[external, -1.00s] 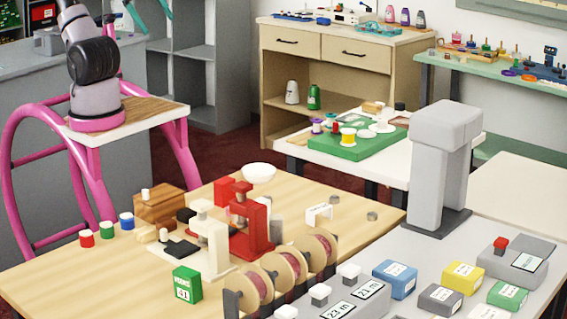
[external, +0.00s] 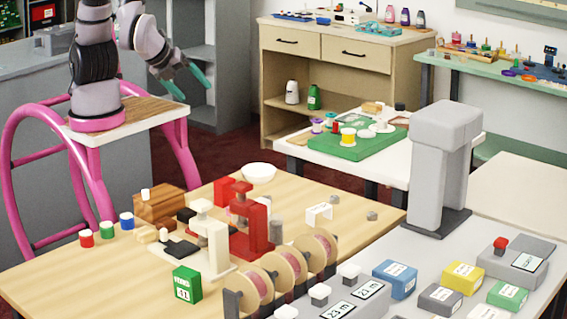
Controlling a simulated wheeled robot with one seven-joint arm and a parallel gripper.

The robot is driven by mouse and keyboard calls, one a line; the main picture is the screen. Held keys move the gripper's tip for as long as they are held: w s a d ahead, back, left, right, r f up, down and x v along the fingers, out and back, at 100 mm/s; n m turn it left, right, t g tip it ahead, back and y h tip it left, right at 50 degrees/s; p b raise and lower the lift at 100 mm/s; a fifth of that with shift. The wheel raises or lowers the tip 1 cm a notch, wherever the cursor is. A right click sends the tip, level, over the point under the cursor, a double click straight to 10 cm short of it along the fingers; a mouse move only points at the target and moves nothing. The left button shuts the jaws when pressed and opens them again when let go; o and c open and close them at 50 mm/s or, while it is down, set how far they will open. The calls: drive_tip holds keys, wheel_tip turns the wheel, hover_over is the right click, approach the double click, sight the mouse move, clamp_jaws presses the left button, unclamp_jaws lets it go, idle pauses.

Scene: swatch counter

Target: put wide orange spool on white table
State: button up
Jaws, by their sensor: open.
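My gripper (external: 196,92) is open and empty, its teal fingers spread in the air beside the grey shelf unit. A white table (external: 392,176) stands at the centre back and bears a green board (external: 372,148). On that board stands a yellow spool (external: 348,137) with pale flanges. A small flat orange thing (external: 528,78) lies on the teal bench (external: 437,62) at the back right. It is too small for me to tell whether it is the wide orange spool. My gripper is far from all of these.
A wooden table (external: 60,278) in front bears a red press, a white press and several large reels. A grey counter (external: 410,262) with coloured boxes and a tall grey stand (external: 440,165) is at the right. A wooden cabinet (external: 350,90) stands behind the white table.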

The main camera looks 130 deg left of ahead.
drive_tip(key=w+d+f+m+t+y, duration=0.1)
drive_tip(key=w+d+f+m+y, duration=0.15)
drive_tip(key=f, duration=0.45)
drive_tip(key=w+d+f+m+t+y, duration=0.1)
drive_tip(key=w+f+m, duration=0.25)
drive_tip(key=f, duration=0.35)
drive_tip(key=m+t, duration=0.3)
drive_tip(key=m, duration=0.3)
approach(237, 217)
drive_tip(key=s+r, duration=0.1)
drive_tip(key=s+d+r, duration=0.1)
drive_tip(key=s, duration=0.1)
drive_tip(key=shift+r, duration=0.1)
drive_tip(key=shift+f+m, duration=0.3)
drive_tip(key=x, duration=1)
drive_tip(key=shift+w+a, duration=0.2)
drive_tip(key=shift+w, duration=0.1)
clamp_jaws()
